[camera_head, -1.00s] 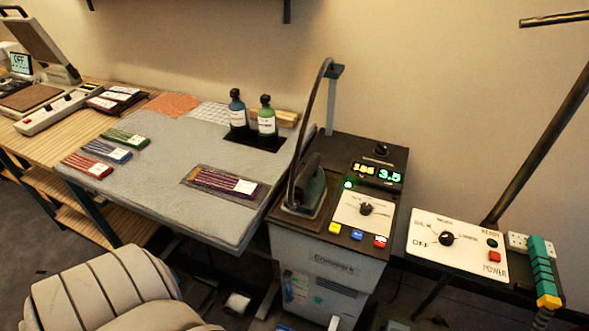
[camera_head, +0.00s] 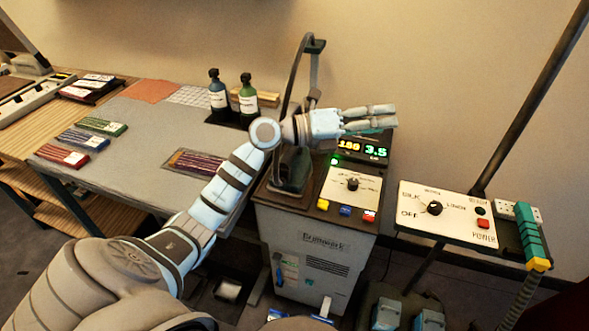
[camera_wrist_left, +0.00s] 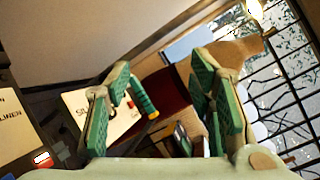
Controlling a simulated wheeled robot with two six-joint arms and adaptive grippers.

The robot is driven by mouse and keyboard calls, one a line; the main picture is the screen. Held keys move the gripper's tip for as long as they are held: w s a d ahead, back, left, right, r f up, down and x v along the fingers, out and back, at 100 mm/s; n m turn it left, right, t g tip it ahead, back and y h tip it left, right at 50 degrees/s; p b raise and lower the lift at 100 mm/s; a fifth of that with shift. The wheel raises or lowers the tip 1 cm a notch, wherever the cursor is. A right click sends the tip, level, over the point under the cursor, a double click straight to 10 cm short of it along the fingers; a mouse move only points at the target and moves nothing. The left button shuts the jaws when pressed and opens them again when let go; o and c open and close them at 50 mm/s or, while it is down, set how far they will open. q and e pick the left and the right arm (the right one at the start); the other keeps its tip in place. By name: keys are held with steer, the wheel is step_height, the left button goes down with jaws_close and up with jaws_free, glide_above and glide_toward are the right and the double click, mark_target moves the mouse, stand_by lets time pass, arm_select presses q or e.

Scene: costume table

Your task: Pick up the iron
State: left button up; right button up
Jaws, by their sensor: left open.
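The iron (camera_head: 292,168) rests upright on its pad on top of the grey steam station, left of the station's control panel. Its upper part is partly hidden behind my left wrist. A hose rises from the back near a stand. My left gripper (camera_head: 392,116) reaches across above the station, fingers pointing right, past the iron and over the lit displays. It is open and empty; in the left wrist view its green-padded fingers (camera_wrist_left: 161,65) are spread apart. The iron does not show in the left wrist view. My right gripper is not in view.
A white control panel (camera_head: 450,212) and a teal-handled tool (camera_head: 531,232) are at the right. The hose stand (camera_head: 314,65) rises behind the iron.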

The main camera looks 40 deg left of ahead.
arm_select(q)
steer(key=w+a+f+m+g+y, duration=0.1)
steer(key=w+a+f+g+y, duration=0.15)
steer(key=a+f+y, duration=0.35)
steer(key=n+g+y, duration=0.3)
steer(key=g+y, duration=0.3)
glide_toward(293, 150)
step_height(293, 150, up, 3)
steer(key=w+a, duration=0.1)
steer(key=a, duration=0.2)
steer(key=x, duration=0.4)
steer(key=d+x, duration=0.1)
steer(key=x, duration=0.4)
steer(key=s+x, duration=0.1)
steer(key=x, duration=0.4)
steer(key=shift+w+d+f, duration=0.1)
steer(key=shift+d+f, duration=0.2)
steer(key=shift+f, duration=0.05)
steer(key=shift+f, duration=0.25)
jaws_close()
steer(key=shift+r, duration=0.1)
